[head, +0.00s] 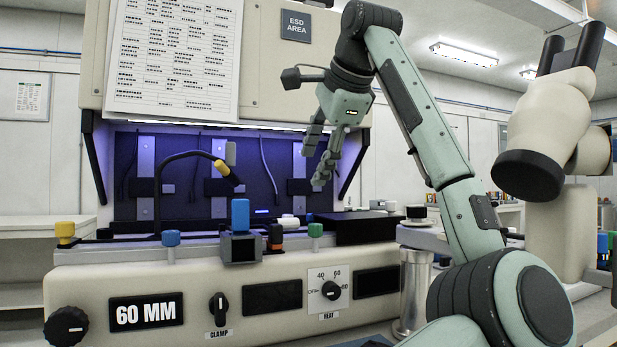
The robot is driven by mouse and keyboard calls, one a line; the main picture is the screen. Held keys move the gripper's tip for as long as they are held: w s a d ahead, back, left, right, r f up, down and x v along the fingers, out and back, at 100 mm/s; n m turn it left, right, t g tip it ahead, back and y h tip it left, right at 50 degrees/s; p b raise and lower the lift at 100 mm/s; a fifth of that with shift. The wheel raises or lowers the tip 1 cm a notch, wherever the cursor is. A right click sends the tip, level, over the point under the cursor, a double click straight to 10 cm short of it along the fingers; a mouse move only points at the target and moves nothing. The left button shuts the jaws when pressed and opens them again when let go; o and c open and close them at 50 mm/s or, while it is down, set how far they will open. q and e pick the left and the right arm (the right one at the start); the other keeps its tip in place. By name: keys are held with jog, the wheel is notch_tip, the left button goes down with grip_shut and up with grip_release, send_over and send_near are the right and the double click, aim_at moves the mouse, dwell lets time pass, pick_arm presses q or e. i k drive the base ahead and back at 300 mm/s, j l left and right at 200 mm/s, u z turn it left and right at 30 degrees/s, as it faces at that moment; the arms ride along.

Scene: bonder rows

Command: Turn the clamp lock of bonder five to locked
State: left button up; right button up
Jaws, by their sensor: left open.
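The bonder (190,285) in front of me has a cream front panel. Its black clamp knob (218,308) sits low on the panel above a CLAMP label, with its grip bar roughly upright. No lock markings are readable beside it, and I see no bonder number. My left gripper (313,168) is open and empty, its fingers pointing down in front of the lit back panel. It is well above and to the right of the clamp knob, apart from it. My right gripper is not in view.
A 60 MM display (146,313) and a black round knob (66,327) are left of the clamp knob. A heat dial (331,290) is to its right. Colored-cap posts and a bent black lamp arm (185,157) stand above the panel. A cream microscope head (545,130) is at right.

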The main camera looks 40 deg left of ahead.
aim_at(219, 306)
jog(key=k+l, duration=0.8)
jog(key=l, duration=0.05)
